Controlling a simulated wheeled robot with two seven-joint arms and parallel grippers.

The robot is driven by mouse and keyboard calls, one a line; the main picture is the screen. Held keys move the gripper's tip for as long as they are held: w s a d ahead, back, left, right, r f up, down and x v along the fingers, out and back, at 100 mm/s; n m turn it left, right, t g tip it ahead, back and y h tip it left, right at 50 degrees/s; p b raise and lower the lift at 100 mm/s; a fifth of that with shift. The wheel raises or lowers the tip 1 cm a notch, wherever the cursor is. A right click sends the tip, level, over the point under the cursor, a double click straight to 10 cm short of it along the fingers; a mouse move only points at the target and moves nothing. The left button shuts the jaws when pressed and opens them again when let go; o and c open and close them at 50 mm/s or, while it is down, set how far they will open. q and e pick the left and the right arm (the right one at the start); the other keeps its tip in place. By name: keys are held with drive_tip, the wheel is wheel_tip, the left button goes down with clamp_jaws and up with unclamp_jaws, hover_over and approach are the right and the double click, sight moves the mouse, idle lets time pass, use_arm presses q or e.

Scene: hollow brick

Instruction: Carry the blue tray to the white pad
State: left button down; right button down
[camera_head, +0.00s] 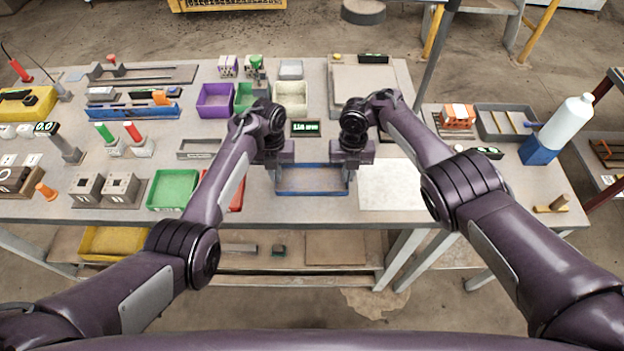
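The blue tray (312,193) lies near the front edge of the workbench, its blue front rim showing and its inside looking greyish. My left gripper (277,174) points down at the tray's left end. My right gripper (347,174) points down at its right end. The fingers are small and partly hidden by the wrists, so I cannot tell whether they are closed on the tray's walls. The white pad (392,188) lies flat and bare on the bench just right of the tray, beside my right gripper.
A green tray (172,190) and a partly hidden red tray (236,200) stand left of the blue tray. A small dark display (305,129) and purple (215,103) and cream (291,96) bins stand behind. My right forearm passes above the bench right of the pad.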

use_arm(q)
drive_tip(key=shift+w+r, duration=0.1)
drive_tip(key=shift+r, duration=0.1)
use_arm(e)
drive_tip(key=shift+w+r, duration=0.1)
drive_tip(key=shift+r, duration=0.1)
